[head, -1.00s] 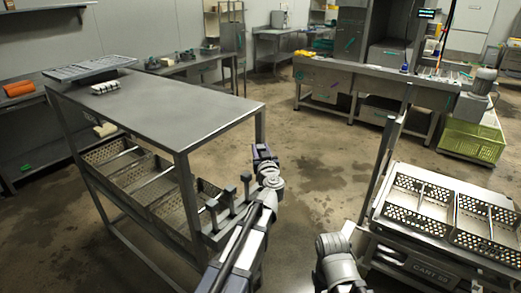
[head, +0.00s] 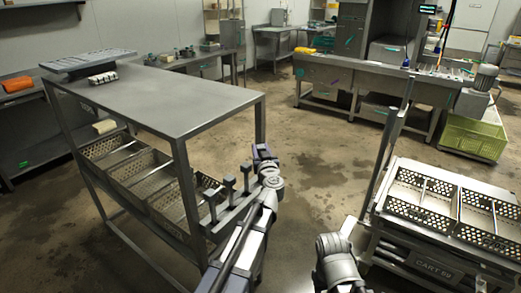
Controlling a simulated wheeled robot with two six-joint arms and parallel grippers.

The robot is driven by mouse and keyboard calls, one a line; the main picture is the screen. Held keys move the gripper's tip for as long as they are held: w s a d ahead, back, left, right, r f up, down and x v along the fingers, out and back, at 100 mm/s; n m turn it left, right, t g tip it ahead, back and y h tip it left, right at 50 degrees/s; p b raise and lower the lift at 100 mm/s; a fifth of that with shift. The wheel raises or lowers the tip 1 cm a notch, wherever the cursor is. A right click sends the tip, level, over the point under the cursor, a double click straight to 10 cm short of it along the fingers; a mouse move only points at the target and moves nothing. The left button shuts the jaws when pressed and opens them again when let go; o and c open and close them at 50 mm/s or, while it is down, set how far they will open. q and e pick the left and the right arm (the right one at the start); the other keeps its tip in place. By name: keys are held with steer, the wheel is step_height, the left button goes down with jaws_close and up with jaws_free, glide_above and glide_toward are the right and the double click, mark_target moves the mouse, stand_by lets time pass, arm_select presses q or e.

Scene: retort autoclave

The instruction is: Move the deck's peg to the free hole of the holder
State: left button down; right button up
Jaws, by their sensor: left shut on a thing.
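A narrow grey bar (head: 222,222), which looks like the holder, lies beside my left arm at the centre. Three upright pegs with square heads stand along it: a near one (head: 210,196), a middle one (head: 229,184) and a far one (head: 246,175). My left arm runs up along the right of the bar. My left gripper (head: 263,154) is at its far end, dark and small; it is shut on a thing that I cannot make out. A free hole is not discernible. My right arm shows at the bottom; its gripper is out of view.
A steel table (head: 165,98) with perforated baskets (head: 137,170) below stands at the left. A cart (head: 425,262) with perforated trays stands at the right. A green crate (head: 474,138) is behind it. The wet floor between is clear.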

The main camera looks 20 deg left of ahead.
arm_select(q)
steer(key=shift+f+b, duration=1.5)
stand_by(1.0)
steer(key=shift+c, duration=2)
jaws_free()
